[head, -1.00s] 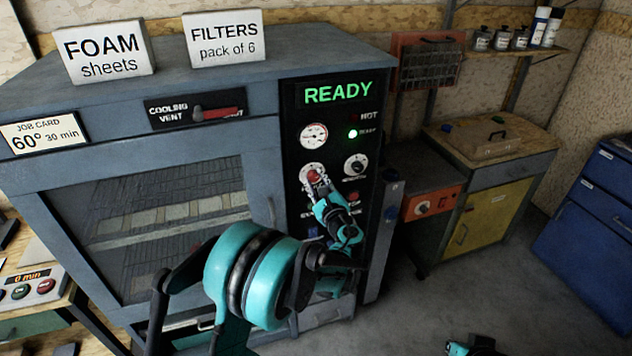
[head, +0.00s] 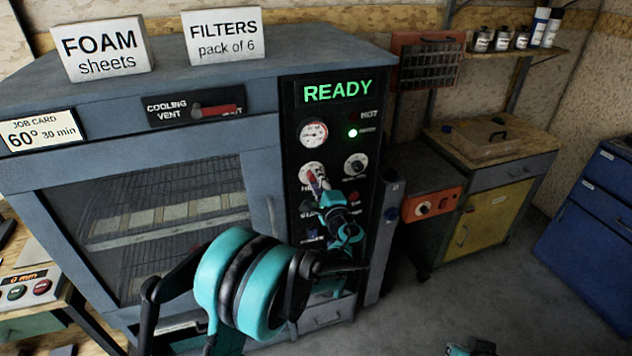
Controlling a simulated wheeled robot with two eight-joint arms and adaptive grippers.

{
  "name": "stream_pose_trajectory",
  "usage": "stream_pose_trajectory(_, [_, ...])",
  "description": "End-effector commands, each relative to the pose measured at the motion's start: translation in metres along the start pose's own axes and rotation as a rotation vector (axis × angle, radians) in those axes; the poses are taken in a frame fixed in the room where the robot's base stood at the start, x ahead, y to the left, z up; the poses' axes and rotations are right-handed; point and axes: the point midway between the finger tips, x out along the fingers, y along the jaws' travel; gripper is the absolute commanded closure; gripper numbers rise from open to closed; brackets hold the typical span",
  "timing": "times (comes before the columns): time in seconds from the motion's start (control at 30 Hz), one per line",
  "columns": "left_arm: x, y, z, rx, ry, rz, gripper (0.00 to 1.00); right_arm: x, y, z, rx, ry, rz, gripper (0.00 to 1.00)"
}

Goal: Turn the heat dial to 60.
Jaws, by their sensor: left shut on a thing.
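The heat dial (head: 310,169) is a white round dial on the black control panel of the grey oven, below a round gauge (head: 313,134). My left gripper (head: 317,183) is at this dial, with its fingers shut on the dial's knob. The fingers cover most of the knob and the lettering below, so I cannot read the setting. A teal and black part of my right arm (head: 470,347) shows at the bottom edge; its jaws cannot be made out.
A second dial (head: 355,165) sits close right of the heat dial. The display (head: 338,92) reads READY and a green lamp (head: 353,133) is lit. A job card (head: 40,131) reads 60°, 30 min. A cooling vent slider (head: 215,111) is above the oven window. Floor at right is clear.

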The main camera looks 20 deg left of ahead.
Motion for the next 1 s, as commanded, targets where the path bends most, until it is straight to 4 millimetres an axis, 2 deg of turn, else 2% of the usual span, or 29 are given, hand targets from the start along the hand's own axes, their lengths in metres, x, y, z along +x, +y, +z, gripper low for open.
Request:
stream_pose_trajectory(0.4, [-0.0001,0.0000,-0.0003,-0.174,0.001,0.001,1.00,0.0020,0.0000,0.0014,0.000,0.000,0.000,1.00])
stream_pose_trajectory(0.93, [-0.0001,-0.0001,-0.0002,-0.193,0.001,0.001,1.00,0.0021,0.0000,0.0015,0.000,0.000,0.000,1.00])
stream_pose_trajectory(0.97, [-0.0001,-0.0001,-0.0003,-0.193,0.001,0.001,0.64,0.0021,0.0000,0.0015,0.000,0.000,0.000,1.00])
stream_pose_trajectory(1.0, [-0.0001,-0.0001,-0.0002,-0.192,0.001,0.001,0.53,0.0021,0.0000,0.0015,0.000,0.000,0.000,1.00])
